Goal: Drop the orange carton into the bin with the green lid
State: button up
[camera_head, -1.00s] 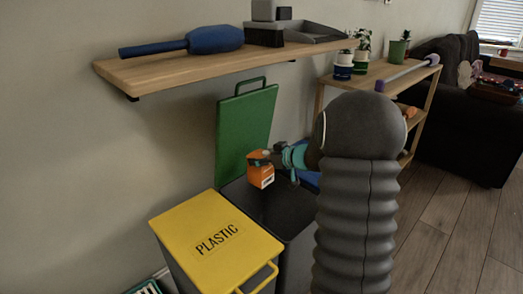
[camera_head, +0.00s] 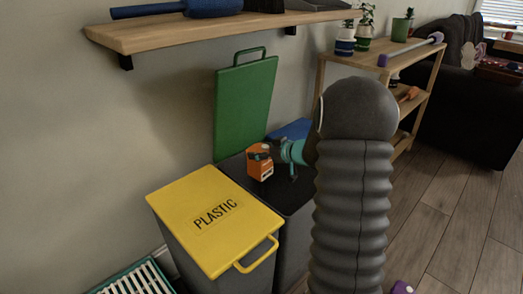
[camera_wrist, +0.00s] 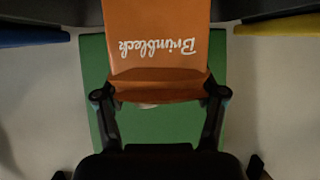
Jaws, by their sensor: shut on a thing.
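The orange carton (camera_head: 264,170) is in my gripper (camera_head: 262,155), upright or nearly so, in front of the raised green lid. In the wrist view the carton (camera_wrist: 155,35) shows white upside-down lettering, and my gripper's fingers (camera_wrist: 160,92) close on its two sides. The green lid (camera_head: 245,105) stands open against the wall; it also fills the background of the wrist view (camera_wrist: 160,125). Its dark grey bin (camera_head: 290,197) is below the carton, partly hidden by my arm. The carton appears over the bin's opening; its exact height above the rim is hard to tell.
A bin with a shut yellow lid (camera_head: 240,236) marked PLASTIC stands on the near side. A blue lid (camera_head: 292,128) shows behind my gripper. A wooden wall shelf (camera_head: 200,32) is above.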

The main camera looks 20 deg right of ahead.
jog(key=o, duration=1.2)
jog(key=v, duration=1.2)
jog(key=shift+d, duration=0.1)
